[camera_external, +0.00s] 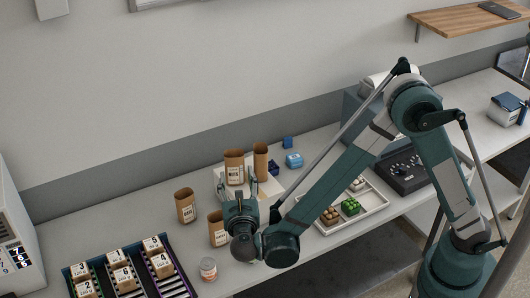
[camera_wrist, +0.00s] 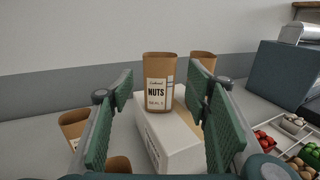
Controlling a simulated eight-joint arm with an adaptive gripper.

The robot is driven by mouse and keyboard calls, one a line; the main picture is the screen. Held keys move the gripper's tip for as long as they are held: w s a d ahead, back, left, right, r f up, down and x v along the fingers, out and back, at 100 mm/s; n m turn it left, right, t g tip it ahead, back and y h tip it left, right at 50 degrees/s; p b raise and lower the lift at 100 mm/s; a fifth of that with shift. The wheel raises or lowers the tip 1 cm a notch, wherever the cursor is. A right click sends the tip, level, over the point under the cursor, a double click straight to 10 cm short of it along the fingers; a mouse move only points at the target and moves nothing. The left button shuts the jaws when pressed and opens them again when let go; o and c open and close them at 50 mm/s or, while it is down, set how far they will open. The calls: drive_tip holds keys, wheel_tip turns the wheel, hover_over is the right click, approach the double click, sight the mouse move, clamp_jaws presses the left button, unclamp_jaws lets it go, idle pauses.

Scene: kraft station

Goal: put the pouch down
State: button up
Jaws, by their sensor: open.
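A brown kraft pouch with a white NUTS label (camera_wrist: 158,92) stands upright on a white block (camera_wrist: 178,142) in the wrist view. It also shows in the external view (camera_external: 234,168), just behind my gripper (camera_external: 240,204). In the wrist view the green fingers of my gripper (camera_wrist: 162,88) are spread apart, with the pouch seen between them and farther away. Nothing is held between them. A second brown pouch (camera_external: 260,161) stands to the right of the NUTS pouch, partly hidden by the right finger in the wrist view.
Other open brown pouches stand at the left (camera_external: 185,207) and close beside my gripper (camera_external: 217,229). A small jar (camera_external: 208,269) stands near the front edge. Racks with numbered pouches (camera_external: 124,277) are at lower left. A white compartment tray (camera_external: 374,208) lies right. Blue items (camera_external: 293,160) sit behind.

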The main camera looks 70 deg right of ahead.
idle(0.4)
drive_tip(key=s+d+r+m+g+y, duration=0.1)
drive_tip(key=s+d+m+y, duration=0.3)
drive_tip(key=s, duration=0.3)
drive_tip(key=s+d+r+m+y, duration=0.2)
drive_tip(key=s+d+m+y, duration=0.25)
drive_tip(key=s, duration=0.35)
drive_tip(key=s+a+m+y, duration=0.2)
drive_tip(key=s+a+m, duration=0.1)
drive_tip(key=s, duration=0.4)
drive_tip(key=s+a+f+m+y, duration=0.1)
drive_tip(key=s+a+m+y, duration=0.2)
drive_tip(key=s+m, duration=0.3)
drive_tip(key=s+a+f+m+t+y, duration=0.1)
drive_tip(key=s+a+m+y, duration=0.2)
drive_tip(key=s, duration=0.7)
drive_tip(key=shift+s+a+m, duration=0.15)
drive_tip(key=shift+a+m, duration=0.2)
drive_tip(key=shift+m, duration=0.7)
drive_tip(key=shift+o, duration=0.6)
